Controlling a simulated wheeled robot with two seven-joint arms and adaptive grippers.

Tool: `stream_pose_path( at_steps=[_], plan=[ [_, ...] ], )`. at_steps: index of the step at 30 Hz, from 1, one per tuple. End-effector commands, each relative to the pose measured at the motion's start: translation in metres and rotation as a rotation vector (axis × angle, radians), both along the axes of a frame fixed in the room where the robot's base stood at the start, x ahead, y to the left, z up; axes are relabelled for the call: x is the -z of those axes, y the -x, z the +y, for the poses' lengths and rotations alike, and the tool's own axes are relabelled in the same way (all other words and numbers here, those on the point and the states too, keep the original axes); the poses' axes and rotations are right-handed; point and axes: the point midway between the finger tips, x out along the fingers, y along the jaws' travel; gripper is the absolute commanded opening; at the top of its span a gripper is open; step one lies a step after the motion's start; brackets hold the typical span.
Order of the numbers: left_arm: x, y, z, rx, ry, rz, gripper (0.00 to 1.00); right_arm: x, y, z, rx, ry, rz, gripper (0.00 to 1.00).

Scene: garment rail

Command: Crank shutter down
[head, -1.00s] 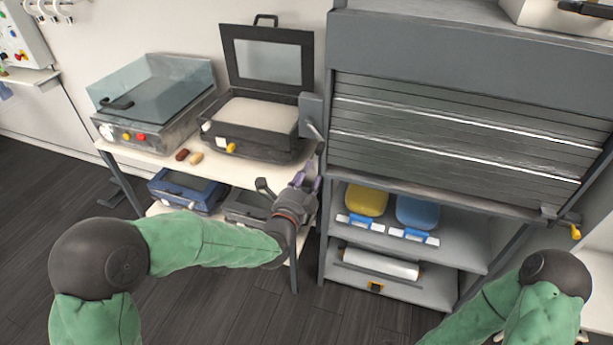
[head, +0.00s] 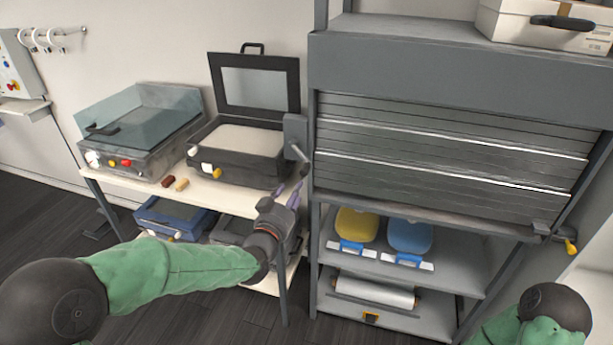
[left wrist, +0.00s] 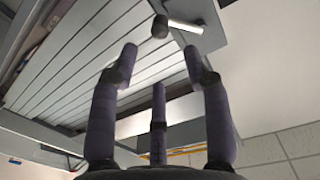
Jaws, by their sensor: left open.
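The grey slatted shutter (head: 450,150) hangs partly down in the rack's front, above the open lower shelves. Its crank (head: 299,153) sticks out of a grey box (head: 295,130) at the rack's left side. In the left wrist view the crank shows as a pale arm (left wrist: 186,27) with a dark knob (left wrist: 160,26) ahead of the fingers. My left gripper (head: 291,193) is open and empty, just below the crank knob and apart from it. Its purple fingers (left wrist: 158,75) are spread in the left wrist view. My right gripper is out of view; only my right arm shows.
Left of the rack, a pale table (head: 205,192) bears an open black case (head: 240,150) and a clear-lidded machine (head: 140,130). Yellow (head: 356,225) and blue (head: 409,236) items stand on the rack shelf. A yellow-handled latch (head: 570,246) is at the shutter's lower right.

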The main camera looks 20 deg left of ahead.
Motion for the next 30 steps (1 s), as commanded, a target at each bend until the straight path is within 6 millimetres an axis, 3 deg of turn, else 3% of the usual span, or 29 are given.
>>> stream_pose_path(
  at_steps=[7, 21, 30],
  plan=[
    [0.001, -0.013, 0.0, 0.001, 0.039, 0.005, 0.48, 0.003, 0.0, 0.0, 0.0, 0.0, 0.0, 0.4],
    [0.001, -0.087, -0.005, 0.001, 0.037, 0.003, 0.48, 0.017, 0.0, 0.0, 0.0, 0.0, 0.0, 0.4],
    [0.0, -0.107, -0.006, 0.001, 0.037, 0.003, 0.48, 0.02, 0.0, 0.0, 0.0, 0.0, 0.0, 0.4]
  ],
)
